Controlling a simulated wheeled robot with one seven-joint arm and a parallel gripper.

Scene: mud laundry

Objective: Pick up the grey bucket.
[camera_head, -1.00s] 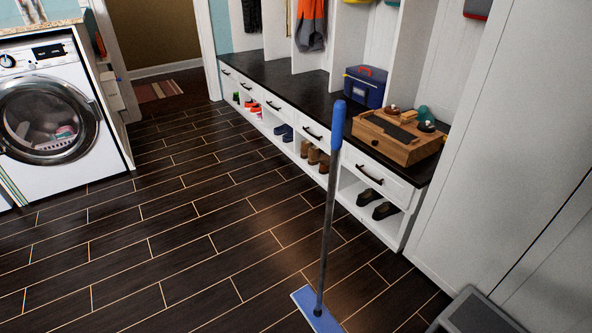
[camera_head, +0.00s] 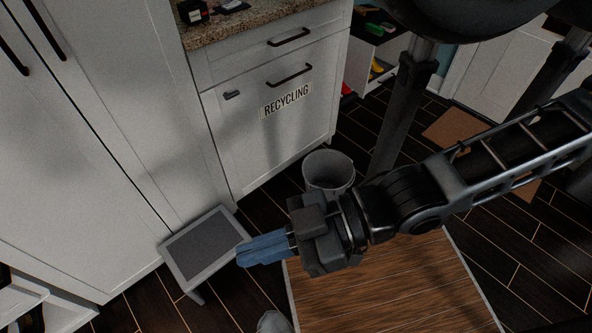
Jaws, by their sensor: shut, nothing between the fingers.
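The grey bucket (camera_head: 328,168) stands upright on the dark floor in front of the recycling cabinet. Its rim and upper side show; my wrist hides its lower part. My gripper (camera_head: 245,252) is in the middle of the picture with its blue fingers pointing left. The fingers are shut together and empty. The bucket appears just beyond my wrist, up and to the right of the fingertips, and the fingers point away from it. I cannot tell how high the gripper is above the floor.
The white recycling cabinet (camera_head: 280,130) with a granite top stands behind the bucket. A low grey step stool (camera_head: 205,245) is left of my fingers by tall white cabinets (camera_head: 100,130). A wooden surface (camera_head: 390,280) lies below my arm. A brown mat (camera_head: 455,130) lies at the right.

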